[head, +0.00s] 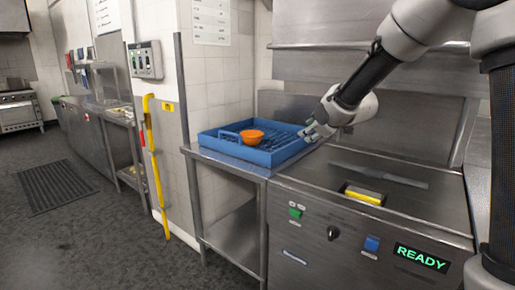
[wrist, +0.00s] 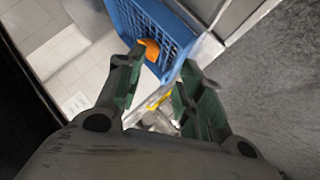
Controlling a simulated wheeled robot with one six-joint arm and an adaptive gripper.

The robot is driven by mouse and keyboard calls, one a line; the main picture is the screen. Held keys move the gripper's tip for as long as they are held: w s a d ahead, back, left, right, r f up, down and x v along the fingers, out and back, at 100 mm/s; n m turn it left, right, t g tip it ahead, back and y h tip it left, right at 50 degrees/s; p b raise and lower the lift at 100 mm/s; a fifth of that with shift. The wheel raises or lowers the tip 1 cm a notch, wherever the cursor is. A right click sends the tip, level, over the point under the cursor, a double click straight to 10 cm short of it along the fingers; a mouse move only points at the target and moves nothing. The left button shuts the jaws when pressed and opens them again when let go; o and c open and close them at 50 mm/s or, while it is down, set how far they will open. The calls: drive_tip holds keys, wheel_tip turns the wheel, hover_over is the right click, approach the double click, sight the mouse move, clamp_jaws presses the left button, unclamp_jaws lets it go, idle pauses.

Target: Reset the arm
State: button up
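My arm reaches in from the right in the head view, over the steel counter. My gripper (head: 312,130) is beside the right end of a blue rack (head: 262,157). In the wrist view my gripper (wrist: 158,92) has its two green-padded fingers spread apart with nothing held between them. An orange bowl (head: 252,136) sits in the blue rack, left of my gripper. The bowl also shows in the wrist view (wrist: 150,48), partly hidden by a finger, with the blue rack (wrist: 130,22) around it.
The rack stands on a steel side table (head: 228,163). To its right is a steel machine with a lit READY display (head: 421,257) and a yellow item (head: 363,194) on top. A yellow pole (head: 157,170) stands at the left wall. Floor at left is clear around a dark mat (head: 55,185).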

drive_tip(key=s+d+r+m+g+h, duration=0.2)
drive_tip(key=s+d+r+m, duration=0.15)
drive_tip(key=s+d, duration=0.65)
drive_tip(key=s+d+f+m+g, duration=0.1)
drive_tip(key=s+d+m, duration=0.1)
drive_tip(key=s, duration=0.8)
drive_tip(key=s+d+f+m+g+h, duration=0.1)
drive_tip(key=s+d+m+g, duration=0.1)
drive_tip(key=s, duration=0.9)
drive_tip(key=s+d+f+m+g, duration=0.2)
drive_tip(key=s+d+m, duration=0.2)
drive_tip(key=s, duration=0.7)
drive_tip(key=shift+d+h, duration=0.15)
drive_tip(key=shift+h, duration=0.25)
drive_tip(key=shift+w+m, duration=0.1)
drive_tip(key=shift+m, duration=0.15)
